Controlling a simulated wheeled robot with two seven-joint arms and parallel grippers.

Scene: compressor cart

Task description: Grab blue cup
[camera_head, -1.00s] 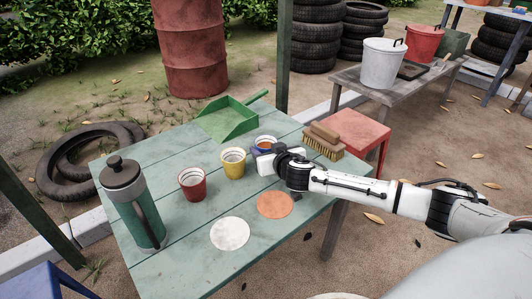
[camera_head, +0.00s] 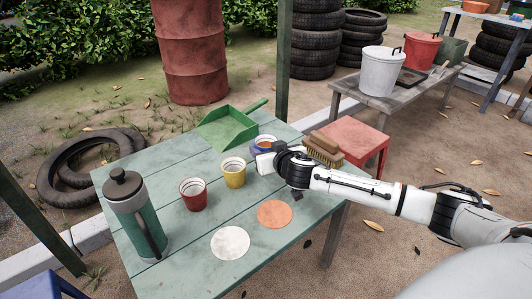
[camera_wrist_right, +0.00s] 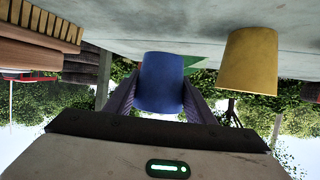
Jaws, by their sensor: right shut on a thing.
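The blue cup (camera_head: 263,141) stands on the green table (camera_head: 190,262), partly hidden behind my right gripper (camera_head: 266,156) in the head view. In the right wrist view the blue cup (camera_wrist_right: 162,82) sits between the two fingers of my right gripper (camera_wrist_right: 160,100), which are shut on its sides. The picture there is upside down, and the cup appears against or very near the tabletop. My left gripper is not in view.
A yellow cup (camera_head: 233,173) and a red cup (camera_head: 193,193) stand left of the blue cup. A green dustpan (camera_head: 226,128) lies behind, a brush (camera_head: 323,149) right. A French press (camera_head: 138,217), white disc (camera_head: 230,243) and orange disc (camera_head: 274,214) are nearer.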

